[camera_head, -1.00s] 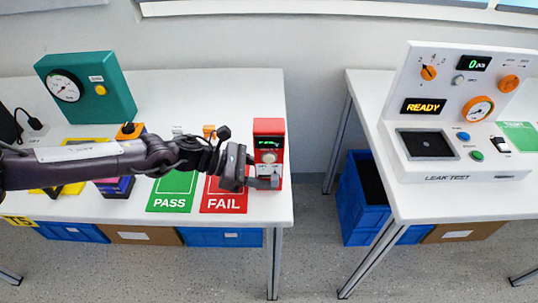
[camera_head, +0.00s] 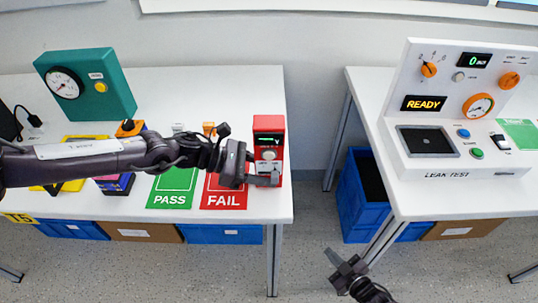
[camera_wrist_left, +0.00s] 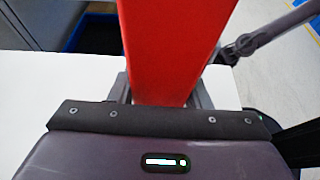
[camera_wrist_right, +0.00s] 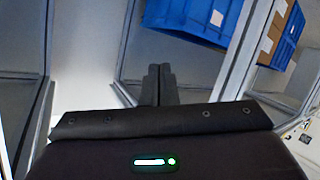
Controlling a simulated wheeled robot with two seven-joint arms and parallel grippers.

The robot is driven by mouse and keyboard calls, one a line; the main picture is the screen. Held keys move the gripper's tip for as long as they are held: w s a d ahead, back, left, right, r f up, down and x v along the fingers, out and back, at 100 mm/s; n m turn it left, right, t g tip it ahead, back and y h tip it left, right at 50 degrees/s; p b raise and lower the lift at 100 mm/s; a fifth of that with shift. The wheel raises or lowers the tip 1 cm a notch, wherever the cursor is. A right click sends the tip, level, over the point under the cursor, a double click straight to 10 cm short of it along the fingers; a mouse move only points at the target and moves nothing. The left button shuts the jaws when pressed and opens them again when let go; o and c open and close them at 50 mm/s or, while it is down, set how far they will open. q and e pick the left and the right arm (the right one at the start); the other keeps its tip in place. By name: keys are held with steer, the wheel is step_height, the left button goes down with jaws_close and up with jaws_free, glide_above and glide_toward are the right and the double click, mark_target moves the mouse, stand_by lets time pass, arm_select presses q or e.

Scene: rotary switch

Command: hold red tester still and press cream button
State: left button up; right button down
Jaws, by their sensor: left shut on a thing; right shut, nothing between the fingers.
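The red tester (camera_head: 269,125) stands upright at the right end of the left table, with a small lit display and a pale round button (camera_head: 269,155) on its front. My left gripper (camera_head: 266,178) is shut on the tester's lower part. In the left wrist view the red body (camera_wrist_left: 175,50) fills the space between the left fingers. My right gripper (camera_head: 347,272) is low at the bottom centre, over the floor between the tables, apart from the tester. In the right wrist view its fingers (camera_wrist_right: 160,84) are closed together with nothing between them.
Green PASS (camera_head: 172,190) and red FAIL (camera_head: 224,192) mats lie left of the tester. A teal gauge box (camera_head: 110,90) stands at the back left. The leak test station (camera_head: 455,180) fills the right table (camera_head: 440,205). Blue crates (camera_head: 360,215) sit under the tables.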

mark_target(269, 155)
steer(key=w+a+r+n+t+y, duration=0.1)
steer(key=a+r+n+y, duration=0.15)
steer(key=r, duration=0.35)
steer(key=w+a+r+n+y, duration=0.1)
steer(key=a+r+n+y, duration=0.15)
steer(key=r, duration=0.45)
steer(key=s+a+r+y, duration=0.1)
steer(key=s+a+r, duration=0.2)
steer(key=r, duration=0.5)
steer(key=s+a+r+t+y, duration=0.1)
steer(key=s+a+r, duration=0.2)
steer(key=a+r, duration=0.3)
steer(key=s+a+r, duration=0.3)
steer(key=a+r, duration=0.1)
steer(key=r, duration=0.7)
steer(key=shift+a+r+m+t+y, duration=0.2)
steer(key=shift+r+m+t+y, duration=0.1)
steer(key=shift+t+y, duration=0.1)
steer(key=w, duration=0.8)
steer(key=shift+w, duration=0.4)
steer(key=shift+w, duration=0.15)
steer(key=shift+w, duration=0.25)
